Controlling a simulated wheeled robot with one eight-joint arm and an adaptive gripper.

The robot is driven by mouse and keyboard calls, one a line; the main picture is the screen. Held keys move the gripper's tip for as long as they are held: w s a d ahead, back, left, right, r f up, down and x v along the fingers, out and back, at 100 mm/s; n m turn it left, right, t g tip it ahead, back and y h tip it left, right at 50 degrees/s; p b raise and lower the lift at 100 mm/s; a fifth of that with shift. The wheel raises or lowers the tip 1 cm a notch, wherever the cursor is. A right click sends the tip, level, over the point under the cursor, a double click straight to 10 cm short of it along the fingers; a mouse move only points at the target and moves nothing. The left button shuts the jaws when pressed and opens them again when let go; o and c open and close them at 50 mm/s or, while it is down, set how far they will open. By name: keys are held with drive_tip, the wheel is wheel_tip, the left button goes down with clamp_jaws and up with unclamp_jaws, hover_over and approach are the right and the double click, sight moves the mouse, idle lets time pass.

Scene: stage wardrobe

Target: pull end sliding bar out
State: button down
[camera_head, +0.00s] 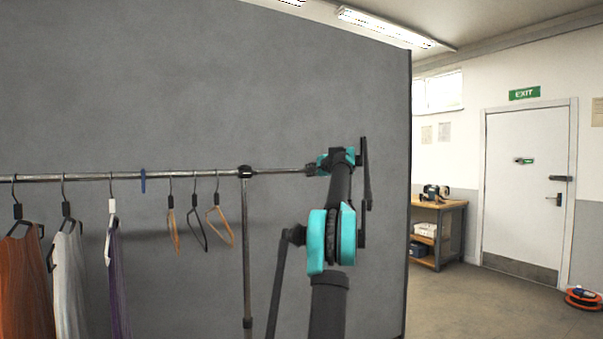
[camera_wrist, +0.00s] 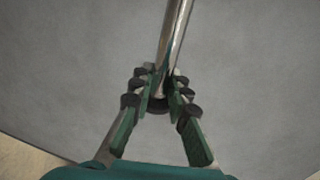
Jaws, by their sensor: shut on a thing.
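The end sliding bar (camera_head: 283,171) is a thin metal bar. It sticks out to the right from the black joint (camera_head: 245,171) at the top of the rack's upright. In the wrist view the shiny bar (camera_wrist: 174,40) runs down from the top edge to a dark end between the fingers. My gripper (camera_head: 311,169) is at the bar's right end in the head view, partly hidden by my arm. In the wrist view my gripper (camera_wrist: 160,88) has its green fingers closed on both sides of the bar's end.
The rack's main rail (camera_head: 90,176) carries clothes at the left and several hangers (camera_head: 204,222). A blue marker (camera_head: 143,181) is on the rail. A grey partition (camera_head: 200,80) stands close behind. Open floor, a workbench (camera_head: 452,204) and a door (camera_head: 525,190) are at the right.

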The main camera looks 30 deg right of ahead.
drive_tip(key=shift+d, duration=0.4)
drive_tip(key=c, duration=1.4)
unclamp_jaws()
drive_tip(key=shift+d, duration=0.1)
drive_tip(key=shift+c, duration=0.2)
drive_tip(key=shift+s, duration=0.1)
drive_tip(key=s+r, duration=0.2)
drive_tip(key=s, duration=0.9)
drive_tip(key=shift+s+r, duration=0.15)
drive_tip(key=shift+s, duration=0.15)
drive_tip(key=shift+d, duration=0.1)
